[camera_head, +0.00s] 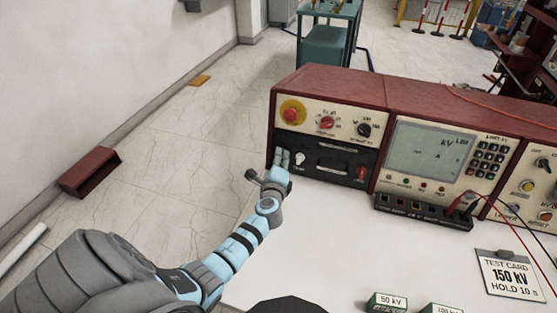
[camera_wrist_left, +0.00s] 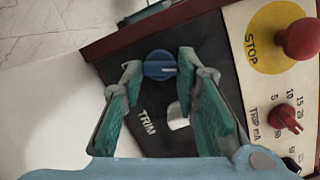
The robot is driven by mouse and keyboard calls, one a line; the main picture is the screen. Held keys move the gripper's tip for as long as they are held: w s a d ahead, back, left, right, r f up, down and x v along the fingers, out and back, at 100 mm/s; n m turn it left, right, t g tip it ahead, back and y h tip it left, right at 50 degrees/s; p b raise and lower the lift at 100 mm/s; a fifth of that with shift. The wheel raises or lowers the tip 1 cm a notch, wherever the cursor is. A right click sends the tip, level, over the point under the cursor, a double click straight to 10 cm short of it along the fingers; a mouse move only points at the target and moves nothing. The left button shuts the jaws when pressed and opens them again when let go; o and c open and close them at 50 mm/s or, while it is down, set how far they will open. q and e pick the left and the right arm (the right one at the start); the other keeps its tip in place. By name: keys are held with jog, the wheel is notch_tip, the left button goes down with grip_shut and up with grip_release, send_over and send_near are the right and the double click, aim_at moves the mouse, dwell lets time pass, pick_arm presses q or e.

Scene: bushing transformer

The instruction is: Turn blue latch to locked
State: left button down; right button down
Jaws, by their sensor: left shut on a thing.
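The blue latch (camera_wrist_left: 158,65) is a round knob with a pale pointer line, set in the dark panel near its corner in the left wrist view. Its line points to the right in that view. My left gripper (camera_wrist_left: 160,64) has a fingertip on each side of the latch and is shut on it. In the head view my left gripper (camera_head: 282,160) is at the left end of the console's dark lower panel (camera_head: 330,160), and the latch is hidden there. My right gripper is not in view.
A silver knob (camera_wrist_left: 178,116) sits between my fingers, near the word TRIM. The red STOP button (camera_head: 292,115) and a red dial (camera_head: 326,123) are above the panel. A test card (camera_head: 510,275) and a 50 kV block (camera_head: 387,302) lie on the white bench (camera_head: 340,230).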

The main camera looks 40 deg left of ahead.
pick_arm(q)
jog(key=shift+r+n+g+p, duration=0.1)
jog(key=shift+n+g+p, duration=0.4)
jog(key=shift+n, duration=1.7)
jog(key=c, duration=1.2)
grip_release()
jog(key=shift+c, duration=0.2)
jog(key=v, duration=1.2)
jog(key=shift+s+a+r, duration=0.1)
